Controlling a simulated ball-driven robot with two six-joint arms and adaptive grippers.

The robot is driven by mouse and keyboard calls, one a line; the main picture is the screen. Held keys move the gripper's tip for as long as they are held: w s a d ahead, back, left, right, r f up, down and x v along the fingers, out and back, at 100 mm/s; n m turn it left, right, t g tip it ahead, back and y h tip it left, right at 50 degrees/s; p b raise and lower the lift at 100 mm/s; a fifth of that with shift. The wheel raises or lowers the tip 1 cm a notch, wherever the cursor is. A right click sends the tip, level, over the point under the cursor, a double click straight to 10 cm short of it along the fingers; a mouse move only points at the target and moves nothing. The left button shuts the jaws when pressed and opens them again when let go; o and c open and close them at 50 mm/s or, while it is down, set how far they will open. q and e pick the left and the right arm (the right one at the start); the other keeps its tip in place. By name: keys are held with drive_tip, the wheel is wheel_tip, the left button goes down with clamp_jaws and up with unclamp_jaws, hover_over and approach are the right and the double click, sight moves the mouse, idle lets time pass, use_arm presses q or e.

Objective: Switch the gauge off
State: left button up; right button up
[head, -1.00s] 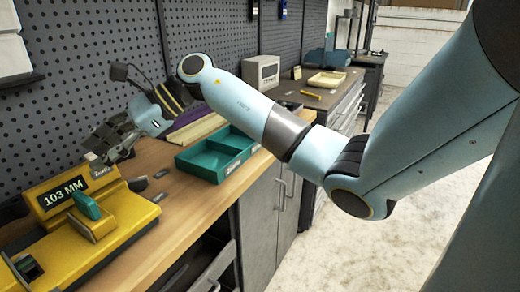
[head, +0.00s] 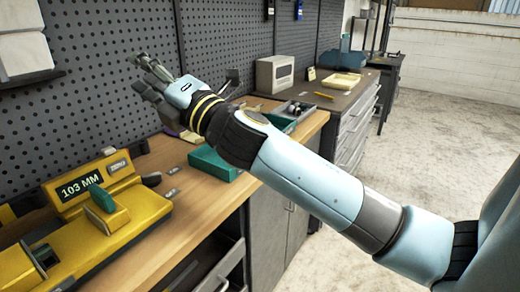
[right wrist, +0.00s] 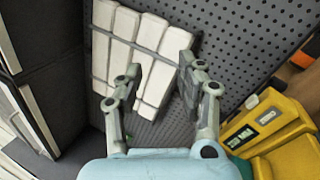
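The yellow gauge (head: 115,215) sits on the wooden bench at the lower left of the head view. Its dark display (head: 81,186) is lit and reads 103 MM. A green block (head: 103,197) stands on the gauge's front. The gauge also shows at the right edge of the right wrist view (right wrist: 290,130), where its display is too small to read. My right gripper (head: 148,72) is raised above the bench, up and to the right of the gauge and apart from it. In the right wrist view its two fingers (right wrist: 160,75) are spread with nothing between them. My left gripper is not in view.
A green tray (head: 214,164) lies on the bench, partly hidden by my right arm. A dark pegboard (head: 110,90) stands behind the bench. A beige box (head: 274,74) and a cream tray (head: 341,84) stand farther back.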

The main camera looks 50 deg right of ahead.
drive_tip(key=s+d+f+m+g+h, duration=0.35)
drive_tip(key=f+m, duration=0.25)
drive_tip(key=m, duration=0.2)
drive_tip(key=s+d+f+m+g+h, duration=0.3)
drive_tip(key=s+f+m+g+h, duration=0.15)
drive_tip(key=f+m, duration=0.25)
drive_tip(key=s+a+f+m+g+y+b, duration=0.1)
drive_tip(key=s+a+f+m+g+y, duration=0.2)
drive_tip(key=s+f, duration=1.1)
drive_tip(key=shift+s+a+f+m+g+b, duration=0.3)
drive_tip(key=shift+a+f+m+g, duration=0.55)
drive_tip(key=shift+m+g, duration=1.1)
drive_tip(key=shift+w+d+n+g+y, duration=0.1)
drive_tip(key=shift+d+n+g+y, duration=0.05)
drive_tip(key=shift+n+g+y, duration=0.2)
